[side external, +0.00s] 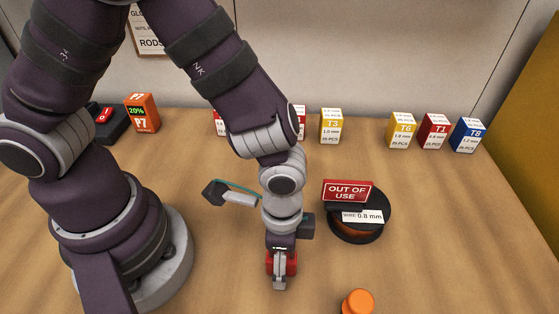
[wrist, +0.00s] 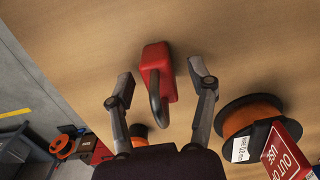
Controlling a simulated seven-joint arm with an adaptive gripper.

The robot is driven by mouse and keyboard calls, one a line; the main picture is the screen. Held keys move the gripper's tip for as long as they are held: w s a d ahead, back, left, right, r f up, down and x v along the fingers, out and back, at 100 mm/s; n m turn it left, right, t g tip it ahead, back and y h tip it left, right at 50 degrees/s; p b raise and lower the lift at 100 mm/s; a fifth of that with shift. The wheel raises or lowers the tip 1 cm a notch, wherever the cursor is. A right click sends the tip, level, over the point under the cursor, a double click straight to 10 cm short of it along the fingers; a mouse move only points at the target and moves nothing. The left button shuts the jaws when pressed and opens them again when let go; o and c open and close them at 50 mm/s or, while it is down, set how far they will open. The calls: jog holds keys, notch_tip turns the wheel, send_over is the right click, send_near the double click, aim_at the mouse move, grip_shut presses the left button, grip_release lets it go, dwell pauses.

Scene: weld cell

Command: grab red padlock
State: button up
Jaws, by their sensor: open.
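The red padlock (wrist: 157,60) is on the wooden table, its dark shackle (wrist: 155,95) toward my gripper in the wrist view. It lies between the two open fingers of my gripper (wrist: 158,75), with a visible gap on each side. In the side external view my gripper (side external: 280,280) points down over the padlock (side external: 291,263), which is partly hidden behind the fingers. I cannot tell from these frames whether a finger touches it.
A wire spool (side external: 372,226) with a red "OUT OF USE" sign (side external: 348,191) stands close to the right of my gripper. An orange-capped item (side external: 358,302) is at the front. Several small labelled boxes (side external: 331,126) line the back.

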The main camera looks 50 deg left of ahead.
grip_shut()
dwell(0.4)
jog(key=shift+r, duration=0.1)
